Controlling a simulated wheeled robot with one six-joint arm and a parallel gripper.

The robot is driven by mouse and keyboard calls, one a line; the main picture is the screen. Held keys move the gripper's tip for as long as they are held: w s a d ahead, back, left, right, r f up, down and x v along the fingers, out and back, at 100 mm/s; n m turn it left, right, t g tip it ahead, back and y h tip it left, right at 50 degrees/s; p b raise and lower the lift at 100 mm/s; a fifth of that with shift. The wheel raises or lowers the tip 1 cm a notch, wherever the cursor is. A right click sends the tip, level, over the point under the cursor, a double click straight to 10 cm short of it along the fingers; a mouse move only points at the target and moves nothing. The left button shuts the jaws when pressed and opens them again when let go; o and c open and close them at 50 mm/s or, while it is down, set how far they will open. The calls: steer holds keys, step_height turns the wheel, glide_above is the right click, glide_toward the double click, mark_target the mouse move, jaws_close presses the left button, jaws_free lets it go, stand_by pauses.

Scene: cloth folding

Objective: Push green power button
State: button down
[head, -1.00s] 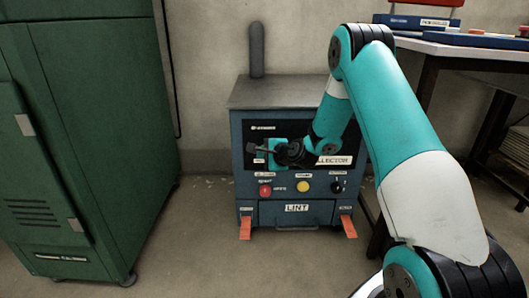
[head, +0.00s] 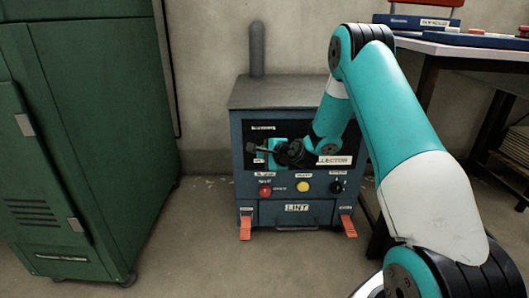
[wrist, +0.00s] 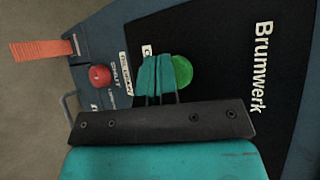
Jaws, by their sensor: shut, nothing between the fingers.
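The green power button (wrist: 182,70) shows in the wrist view on the dark panel of a blue machine (head: 243,158). Its left edge is partly covered by the teal fingertips of my gripper (wrist: 157,66). The fingers are shut and hold nothing. Whether they touch the button or hover in front of it, I cannot tell. In the head view my gripper (head: 268,148) is in front of the panel's left part, and the green button cannot be made out there.
Below the panel sit a red button (head: 265,190), a yellow button (head: 302,187) and a black knob (head: 337,186). Orange pedals (head: 245,228) stick out at the machine's base. A green cabinet (head: 90,130) stands left, a table (head: 460,50) right.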

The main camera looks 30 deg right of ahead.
steer(key=shift+w+d, duration=0.1)
steer(key=shift+w, duration=0.05)
steer(key=shift+w+d+p, duration=0.15)
steer(key=shift+w+p, duration=0.1)
steer(key=shift+p, duration=0.1)
stand_by(0.3)
steer(key=shift+s, duration=0.15)
steer(key=shift+s+a, duration=0.2)
steer(key=s+a, duration=0.3)
steer(key=s, duration=0.2)
steer(key=shift+a, duration=0.2)
stand_by(0.4)
stand_by(0.3)
